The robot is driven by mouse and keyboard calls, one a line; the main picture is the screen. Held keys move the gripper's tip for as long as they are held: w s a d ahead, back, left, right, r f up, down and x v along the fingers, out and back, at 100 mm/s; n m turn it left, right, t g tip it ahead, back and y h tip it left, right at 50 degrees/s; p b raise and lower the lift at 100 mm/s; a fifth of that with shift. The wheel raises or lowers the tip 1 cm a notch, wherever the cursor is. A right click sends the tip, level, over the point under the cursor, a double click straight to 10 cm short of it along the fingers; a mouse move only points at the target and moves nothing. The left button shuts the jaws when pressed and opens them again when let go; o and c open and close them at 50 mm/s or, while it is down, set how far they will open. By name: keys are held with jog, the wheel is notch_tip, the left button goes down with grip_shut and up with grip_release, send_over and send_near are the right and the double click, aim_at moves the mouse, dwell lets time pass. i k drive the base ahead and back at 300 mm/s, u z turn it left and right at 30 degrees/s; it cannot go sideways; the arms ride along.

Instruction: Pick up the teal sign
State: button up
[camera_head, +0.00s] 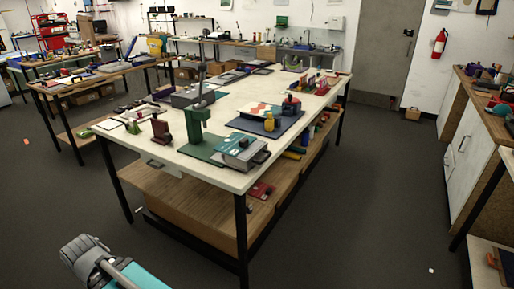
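I cannot clearly make out a teal sign in the head view. A small teal patch shows on top of a grey box (241,152) at the near side of the central white-topped table (174,158). It is too small to tell whether it is a sign. A small green panel (282,21) hangs on the back wall. Part of my own arm shows at the bottom left, well apart from the tabletop. My gripper's fingers are not in view.
The table has a wooden lower shelf (180,195). Cabinets (470,150) line the right side. Dark floor (370,200) lies open between table and cabinets.

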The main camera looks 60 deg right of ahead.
aim_at(232, 146)
jog(key=k, duration=0.65)
jog(key=z, duration=2.25)
jog(key=i, duration=1)
jog(key=z, duration=0.05)
